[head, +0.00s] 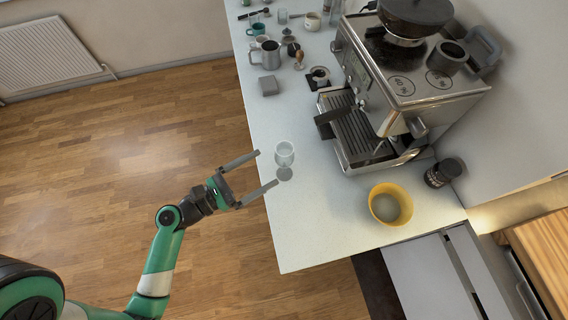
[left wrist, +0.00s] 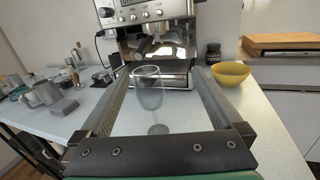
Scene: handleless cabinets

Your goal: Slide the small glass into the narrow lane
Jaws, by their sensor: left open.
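The small glass (head: 284,153) stands upright on the white counter near its left edge. It also shows in the left wrist view (left wrist: 149,92), between the two fingers of my left gripper. My left gripper (head: 268,168) is open, its fingers pointing toward the glass, which is just past the fingertips in the head view. The left wrist view shows the fingers on both sides, apart from the glass. No clearly marked narrow lane can be made out. My right gripper is not in view.
An espresso machine (head: 400,85) stands behind the glass on the counter (head: 335,215). A yellow bowl (head: 391,204) and a dark jar (head: 442,172) are at the right. A steel pitcher (head: 271,57), a grey block (head: 269,85) and several cups stand at the far end.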

